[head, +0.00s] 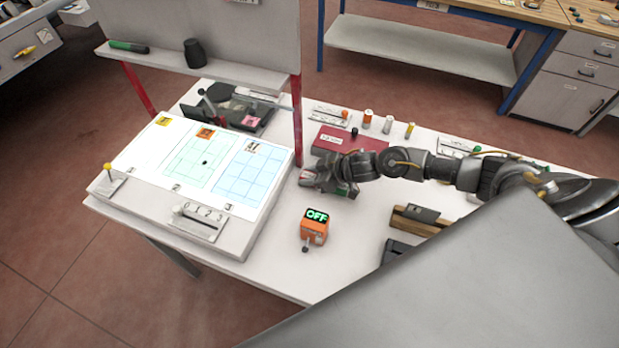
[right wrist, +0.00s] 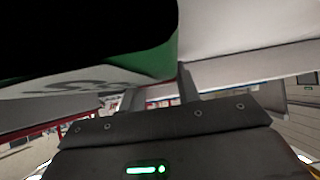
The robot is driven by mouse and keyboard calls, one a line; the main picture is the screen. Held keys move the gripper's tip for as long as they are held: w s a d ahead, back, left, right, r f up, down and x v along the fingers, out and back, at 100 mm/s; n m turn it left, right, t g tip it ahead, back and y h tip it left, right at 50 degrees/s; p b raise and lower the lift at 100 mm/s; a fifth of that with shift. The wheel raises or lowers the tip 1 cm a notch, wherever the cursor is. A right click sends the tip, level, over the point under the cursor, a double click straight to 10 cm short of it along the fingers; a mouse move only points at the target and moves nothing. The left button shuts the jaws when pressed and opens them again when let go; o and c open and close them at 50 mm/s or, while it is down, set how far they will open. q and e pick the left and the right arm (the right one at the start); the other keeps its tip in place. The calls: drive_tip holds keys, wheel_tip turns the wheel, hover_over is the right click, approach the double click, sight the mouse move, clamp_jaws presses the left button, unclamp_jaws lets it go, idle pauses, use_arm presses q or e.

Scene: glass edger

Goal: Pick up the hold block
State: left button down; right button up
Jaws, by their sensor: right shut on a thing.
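My right gripper (head: 328,184) is low over the white table, behind the orange box. It is shut on a small block, which I take to be the hold block; the fingers cover most of it in the head view. In the right wrist view the block (right wrist: 75,93) is very close to the camera, with a black part, a green edge and a pale face with dark lettering. I cannot tell whether it touches the table. My left gripper is not in view.
An orange box (head: 314,230) reading OFF stands in front of my right gripper. A dark red box (head: 350,139) lies behind it. A white sloped panel (head: 160,214) with coloured grids is to the left. Wooden and dark blocks (head: 413,222) lie to the right.

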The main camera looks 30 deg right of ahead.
drive_tip(key=shift+r+b, duration=0.35)
drive_tip(key=shift+r, duration=0.2)
drive_tip(key=s+a+r, duration=0.4)
drive_tip(key=a+r, duration=0.8)
drive_tip(key=a, duration=0.1)
drive_tip(key=shift+a+b, duration=0.25)
drive_tip(key=shift+b, duration=0.2)
drive_tip(key=shift+f, duration=0.1)
